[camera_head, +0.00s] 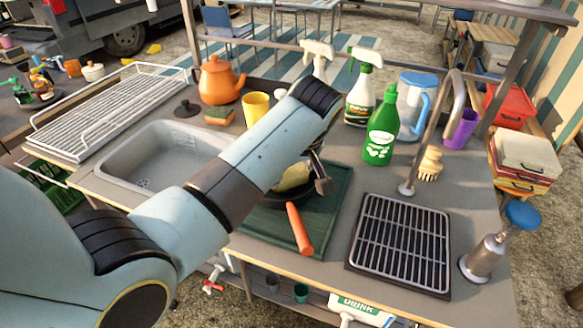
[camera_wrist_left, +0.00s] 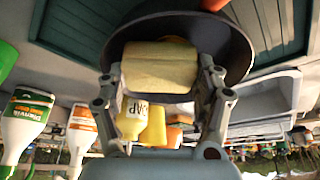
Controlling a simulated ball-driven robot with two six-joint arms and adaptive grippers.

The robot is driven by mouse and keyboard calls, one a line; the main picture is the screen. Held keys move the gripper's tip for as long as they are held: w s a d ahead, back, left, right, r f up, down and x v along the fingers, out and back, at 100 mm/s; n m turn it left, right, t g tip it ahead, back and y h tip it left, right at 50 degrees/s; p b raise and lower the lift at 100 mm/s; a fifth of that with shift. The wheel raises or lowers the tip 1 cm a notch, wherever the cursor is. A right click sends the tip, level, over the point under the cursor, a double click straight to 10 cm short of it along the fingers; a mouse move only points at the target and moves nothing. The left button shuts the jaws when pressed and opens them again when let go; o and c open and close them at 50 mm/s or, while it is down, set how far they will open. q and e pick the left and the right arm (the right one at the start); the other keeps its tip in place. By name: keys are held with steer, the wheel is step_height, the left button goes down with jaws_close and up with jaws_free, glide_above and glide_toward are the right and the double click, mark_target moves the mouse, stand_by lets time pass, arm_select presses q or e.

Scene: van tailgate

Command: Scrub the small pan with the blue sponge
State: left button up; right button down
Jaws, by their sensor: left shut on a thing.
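The small pan, dark with an orange handle (camera_head: 300,228), sits on a green board (camera_head: 262,225) on the counter. Its dark bowl also shows in the wrist view (camera_wrist_left: 238,52). My left gripper (camera_head: 304,180) reaches down over the pan. In the wrist view its two fingers (camera_wrist_left: 160,78) are shut on a pale yellow sponge (camera_wrist_left: 160,65), which also shows in the head view (camera_head: 293,178). The sponge is inside the pan's outline; I cannot tell whether it touches the bottom. No blue sponge shows. My right gripper is not in view.
A green bottle (camera_head: 381,125) and a spray bottle (camera_head: 361,88) stand behind the pan.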

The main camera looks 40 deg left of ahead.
arm_select(q)
steer(key=shift+f+b, duration=0.3)
steer(key=shift+f, duration=0.4)
steer(key=shift+s+a, duration=0.1)
steer(key=shift+s+a+r+p, duration=0.1)
steer(key=shift+s+a+p, duration=0.1)
steer(key=shift+p, duration=0.2)
steer(key=shift+s+a+p, duration=0.85)
steer(key=shift+a+p, duration=0.3)
steer(key=shift+w+d+f, duration=0.1)
steer(key=shift+d+f, duration=0.1)
steer(key=shift+d, duration=0.05)
steer(key=shift+w+d, duration=1.05)
steer(key=shift+d, duration=0.25)
steer(key=shift+r, duration=0.15)
